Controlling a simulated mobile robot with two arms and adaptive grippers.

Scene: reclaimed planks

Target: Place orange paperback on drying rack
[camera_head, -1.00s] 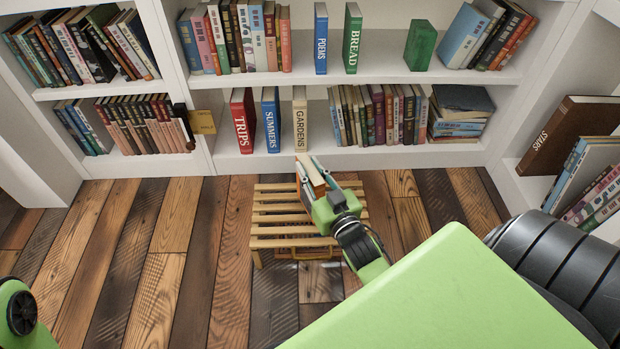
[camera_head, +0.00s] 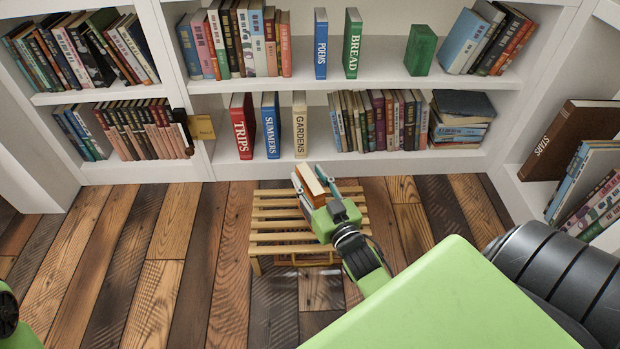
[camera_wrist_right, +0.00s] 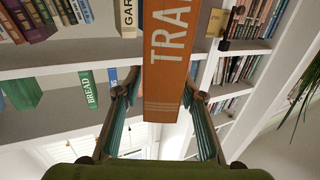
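The orange paperback (camera_wrist_right: 166,60), with large white letters on its cover, is between the fingers of my right gripper (camera_wrist_right: 163,85), which are shut on it. In the head view the book (camera_head: 311,182) shows as a small orange and pale block in the right gripper (camera_head: 313,190). The drying rack is a low wooden slatted stand (camera_head: 283,238) on the floor. The right gripper and book appear over the rack's far right part; the height between them is hard to tell. The gripper and forearm hide the rack's right side. My left gripper is not visible.
White bookshelves line the back, with the books Trips (camera_head: 242,127), Summers (camera_head: 271,126) and Gardens (camera_head: 300,125) standing behind the rack. A large brown book, Stars (camera_head: 570,140), is on the right shelf. The plank floor (camera_head: 150,260) left of the rack is clear.

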